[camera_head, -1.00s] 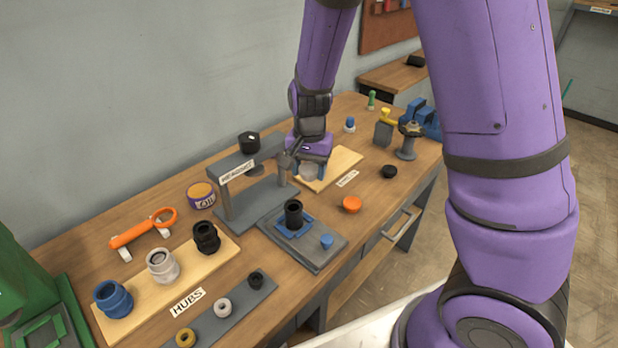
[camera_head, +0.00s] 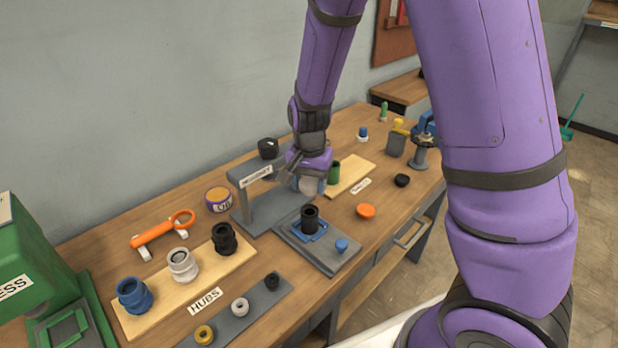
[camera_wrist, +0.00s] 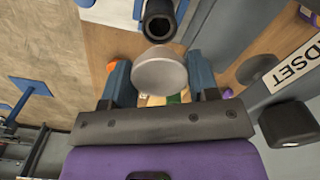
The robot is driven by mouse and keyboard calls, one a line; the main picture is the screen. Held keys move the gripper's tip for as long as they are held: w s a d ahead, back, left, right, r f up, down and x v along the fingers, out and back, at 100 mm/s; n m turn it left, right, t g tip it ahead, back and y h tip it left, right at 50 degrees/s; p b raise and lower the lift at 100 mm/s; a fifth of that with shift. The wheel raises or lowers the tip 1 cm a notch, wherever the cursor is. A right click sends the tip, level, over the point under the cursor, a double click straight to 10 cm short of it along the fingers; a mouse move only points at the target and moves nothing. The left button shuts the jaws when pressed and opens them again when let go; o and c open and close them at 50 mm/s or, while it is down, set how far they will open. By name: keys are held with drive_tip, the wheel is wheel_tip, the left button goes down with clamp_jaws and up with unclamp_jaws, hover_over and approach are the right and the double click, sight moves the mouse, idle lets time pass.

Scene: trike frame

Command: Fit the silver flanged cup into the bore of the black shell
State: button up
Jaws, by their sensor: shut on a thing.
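My gripper (camera_head: 310,180) is shut on the silver flanged cup (camera_head: 308,187). In the wrist view the cup's round, pale face (camera_wrist: 160,76) shows between the two blue fingers of my gripper (camera_wrist: 160,88). A black shell (camera_head: 310,219) stands upright in a blue holder (camera_head: 296,233) on a grey plate. In the wrist view the black shell (camera_wrist: 159,20) shows its open bore just beyond the cup. In the head view the cup is behind and above the shell, apart from it.
A blue knob (camera_head: 341,245), an orange disc (camera_head: 366,211) and a black hub (camera_head: 224,239) are nearby.

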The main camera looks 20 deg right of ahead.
sight(309, 212)
drive_tip(key=shift+f, duration=2)
drive_tip(key=shift+f, duration=1.35)
drive_tip(key=o, duration=1)
drive_tip(key=shift+o, duration=0.2)
wheel_tip(309, 212, up, 11)
drive_tip(key=shift+f, duration=0.1)
